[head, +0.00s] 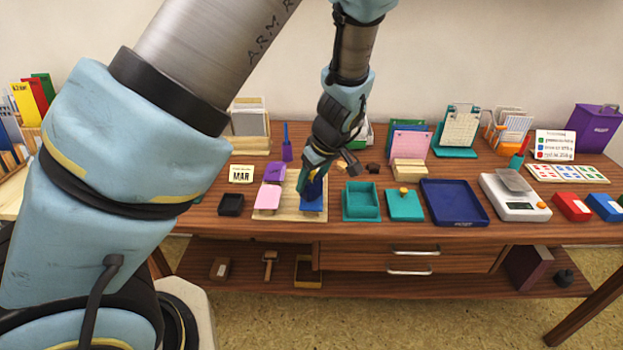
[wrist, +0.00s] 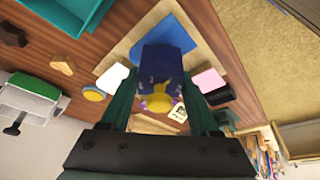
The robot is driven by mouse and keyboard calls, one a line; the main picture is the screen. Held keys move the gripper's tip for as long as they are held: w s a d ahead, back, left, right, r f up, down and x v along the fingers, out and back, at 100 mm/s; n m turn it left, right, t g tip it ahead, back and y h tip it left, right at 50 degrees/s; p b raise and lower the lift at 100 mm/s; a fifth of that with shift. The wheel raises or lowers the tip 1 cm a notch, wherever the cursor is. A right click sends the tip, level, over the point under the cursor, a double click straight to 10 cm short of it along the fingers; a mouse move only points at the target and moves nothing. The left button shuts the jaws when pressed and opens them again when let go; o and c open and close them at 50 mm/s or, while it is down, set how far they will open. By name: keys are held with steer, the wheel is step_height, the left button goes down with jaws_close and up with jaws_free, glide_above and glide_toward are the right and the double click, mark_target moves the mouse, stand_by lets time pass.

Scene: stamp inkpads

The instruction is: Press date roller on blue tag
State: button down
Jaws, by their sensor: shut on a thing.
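My gripper (head: 312,182) is shut on a dark blue date roller, which shows with a yellow part between the two teal fingers in the wrist view (wrist: 163,70). The roller is over the right part of a wooden board (head: 290,214). The blue tag (head: 311,207) lies on this board, just below and in front of the gripper.
A purple block (head: 274,172) stands behind the pink tag. A black tray (head: 231,204) and a "MAR" card (head: 241,173) are left of the board. A teal tray (head: 361,215), teal pad (head: 404,205) and blue tray (head: 455,216) stand to the right.

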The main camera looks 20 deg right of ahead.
steer(key=shift+f, duration=0.4)
stand_by(1.1)
steer(key=shift+r, duration=0.1)
steer(key=shift+r+p, duration=2.65)
steer(key=shift+r, duration=0.85)
